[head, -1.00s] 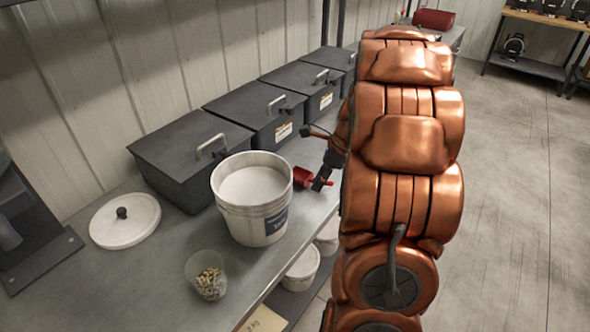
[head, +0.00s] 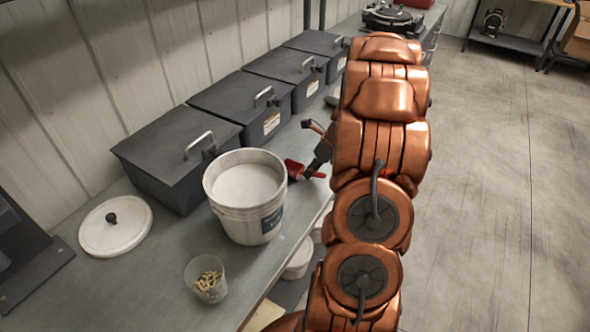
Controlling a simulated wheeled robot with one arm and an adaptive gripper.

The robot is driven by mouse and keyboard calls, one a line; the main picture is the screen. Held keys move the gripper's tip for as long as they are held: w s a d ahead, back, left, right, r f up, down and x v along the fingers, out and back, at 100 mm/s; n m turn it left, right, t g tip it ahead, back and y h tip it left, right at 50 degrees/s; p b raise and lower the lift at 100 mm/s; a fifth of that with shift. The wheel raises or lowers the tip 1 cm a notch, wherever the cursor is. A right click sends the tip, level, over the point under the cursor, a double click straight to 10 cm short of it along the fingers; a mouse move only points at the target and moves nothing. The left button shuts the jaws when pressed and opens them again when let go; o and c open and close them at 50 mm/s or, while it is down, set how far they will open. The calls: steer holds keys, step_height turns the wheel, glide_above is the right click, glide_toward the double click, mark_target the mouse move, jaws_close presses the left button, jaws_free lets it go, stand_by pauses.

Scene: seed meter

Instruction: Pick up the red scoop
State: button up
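The red scoop (head: 294,169) is on the grey bench, just right of the white bucket (head: 245,229). Its handle points right, towards my gripper (head: 309,175). My gripper is dark and small in the view, with its fingertips at or over the scoop's handle. My copper arm comes down the right of the bucket and hides part of the bench behind it. Whether the fingers are closed on the handle, and whether the scoop rests on the bench or is lifted, I cannot tell.
Several black lidded bins (head: 180,152) line the wall. White tubs (head: 299,263) stand below the bench edge. The floor at right is clear.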

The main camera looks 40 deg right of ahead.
steer(key=shift+x, duration=1)
jaws_close()
steer(key=shift+r+b, duration=0.5)
steer(key=shift+r, duration=0.7)
steer(key=shift+s+a+r+b, duration=0.25)
steer(key=shift+s+r+b, duration=0.1)
steer(key=shift+r, duration=0.25)
steer(key=s+a+r+b, duration=0.1)
steer(key=s+a+b, duration=0.2)
steer(key=s, duration=1.1)
steer(key=a, duration=0.3)
steer(key=shift+r+b, duration=0.2)
steer(key=shift+b, duration=0.2)
steer(key=shift+c, duration=1.4)
jaws_free()
jaws_close()
